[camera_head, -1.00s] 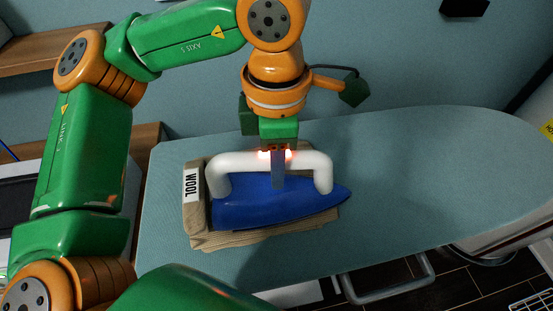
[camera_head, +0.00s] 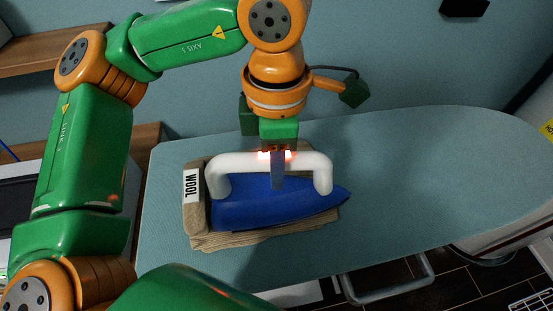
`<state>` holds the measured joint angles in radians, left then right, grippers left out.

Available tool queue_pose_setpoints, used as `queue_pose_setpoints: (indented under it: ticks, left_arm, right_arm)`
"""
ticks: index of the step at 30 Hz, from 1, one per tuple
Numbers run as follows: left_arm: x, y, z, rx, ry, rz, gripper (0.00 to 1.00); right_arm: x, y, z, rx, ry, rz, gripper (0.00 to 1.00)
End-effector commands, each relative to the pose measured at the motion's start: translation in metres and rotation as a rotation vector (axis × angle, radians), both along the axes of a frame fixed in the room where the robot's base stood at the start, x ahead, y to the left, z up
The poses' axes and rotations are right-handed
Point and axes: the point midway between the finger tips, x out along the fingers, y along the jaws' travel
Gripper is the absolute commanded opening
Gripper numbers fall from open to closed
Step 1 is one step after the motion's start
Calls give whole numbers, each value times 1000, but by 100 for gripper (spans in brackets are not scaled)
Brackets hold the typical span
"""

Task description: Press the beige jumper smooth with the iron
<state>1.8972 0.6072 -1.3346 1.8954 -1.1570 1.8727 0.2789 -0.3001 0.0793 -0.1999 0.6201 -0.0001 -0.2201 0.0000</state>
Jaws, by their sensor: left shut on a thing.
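The blue iron (camera_head: 262,209) with its white handle (camera_head: 232,165) sits on the folded beige jumper (camera_head: 215,240), its tip pointing right. The jumper lies on the left part of the ironing board, and its left edge carries a white label reading WOOL (camera_head: 191,186). The iron hides most of the jumper; its left side and front edge show. My left gripper (camera_head: 278,170) comes down from above and is shut on the middle of the iron's handle. My right gripper is not in view.
The blue-grey ironing board (camera_head: 430,165) is bare to the right of the iron. Wooden shelves (camera_head: 45,55) are on the wall at left. A grey metal bar (camera_head: 390,290) shows below the board's front edge, above a dark floor.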

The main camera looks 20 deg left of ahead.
Motion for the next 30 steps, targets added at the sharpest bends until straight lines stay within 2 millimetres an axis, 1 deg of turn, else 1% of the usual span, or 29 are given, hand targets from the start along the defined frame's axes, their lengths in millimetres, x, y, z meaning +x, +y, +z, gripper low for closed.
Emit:
queue_pose_setpoints:
  ticks: [1,6,15,25,28,30]
  left_arm:
    - [0,0,7,-1,-2,0,0]
    - [1,0,29,-3,-6,1,0]
    - [1,0,61,-3,-7,2,0]
    - [2,0,60,-4,-9,4,0]
    - [6,1,63,-9,-8,18,0]
    - [13,4,66,-16,-10,41,0]
  right_arm:
    - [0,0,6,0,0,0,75]
    - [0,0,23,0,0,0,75]
    - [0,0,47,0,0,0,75]
    - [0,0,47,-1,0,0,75]
    - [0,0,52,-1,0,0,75]
    - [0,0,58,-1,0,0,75]
